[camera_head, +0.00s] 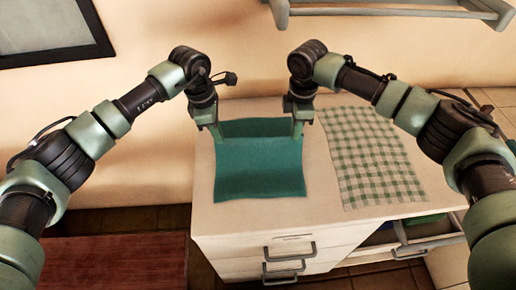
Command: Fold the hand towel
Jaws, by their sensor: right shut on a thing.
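The teal hand towel (260,170) lies on the white cabinet top, left of the checked cloth. A lighter near panel has a straight top edge running between my two grippers, and a darker teal band (256,127) shows behind it. My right gripper (298,132) points down and is shut on the towel at the right end of that edge. My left gripper (218,134) points down at the left end of the edge. Its fingertips are too small to tell whether they are open or shut.
A green and white checked cloth (370,155) lies flat to the right on the cabinet top (265,215). The cabinet has drawers with dark handles (283,268) in front. A shelf (395,10) juts from the wall above. A reddish mat (115,265) lies on the floor at left.

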